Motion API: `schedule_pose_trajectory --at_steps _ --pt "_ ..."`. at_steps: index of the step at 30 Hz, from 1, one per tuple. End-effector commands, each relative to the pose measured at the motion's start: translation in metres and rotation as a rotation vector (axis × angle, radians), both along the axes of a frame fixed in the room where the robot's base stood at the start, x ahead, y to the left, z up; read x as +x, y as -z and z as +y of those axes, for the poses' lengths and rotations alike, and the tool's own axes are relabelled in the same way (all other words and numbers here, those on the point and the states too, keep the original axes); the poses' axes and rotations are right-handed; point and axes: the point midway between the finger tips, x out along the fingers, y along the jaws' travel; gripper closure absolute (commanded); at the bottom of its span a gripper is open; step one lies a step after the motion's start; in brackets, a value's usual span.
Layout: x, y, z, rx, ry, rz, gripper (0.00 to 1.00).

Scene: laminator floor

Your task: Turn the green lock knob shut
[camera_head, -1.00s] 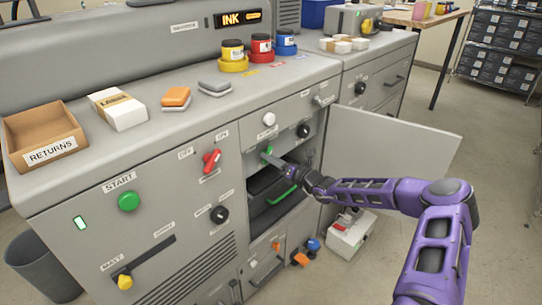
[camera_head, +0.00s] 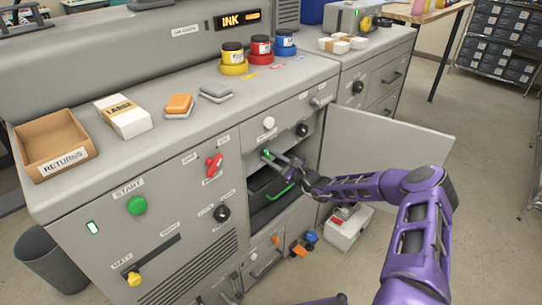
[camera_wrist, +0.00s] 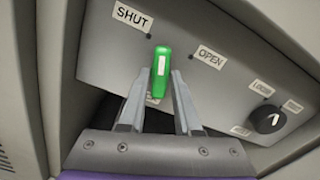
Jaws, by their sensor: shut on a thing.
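The green lock knob (camera_wrist: 161,72) is on a grey panel inside the open compartment. Its white mark points roughly upward, between the SHUT label (camera_wrist: 132,16) on the left and the OPEN label (camera_wrist: 210,57) on the right. My gripper (camera_wrist: 160,80) has one finger on each side of the knob and is shut on it. In the head view the knob (camera_head: 265,152) shows only as a small green spot, partly hidden behind my gripper (camera_head: 272,157).
The compartment door (camera_head: 385,150) stands open on the right, beside my arm. A dark tray with a green handle (camera_head: 280,192) lies below the knob. A black knob (camera_wrist: 268,119) is on the same panel to the right.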

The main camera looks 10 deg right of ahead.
Motion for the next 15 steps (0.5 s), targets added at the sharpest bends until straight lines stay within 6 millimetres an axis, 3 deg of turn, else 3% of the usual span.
schedule_pose_trajectory --at_steps 15 --pt "0.0009 -0.0018 -0.0008 -0.295 0.000 -0.215 1.00"
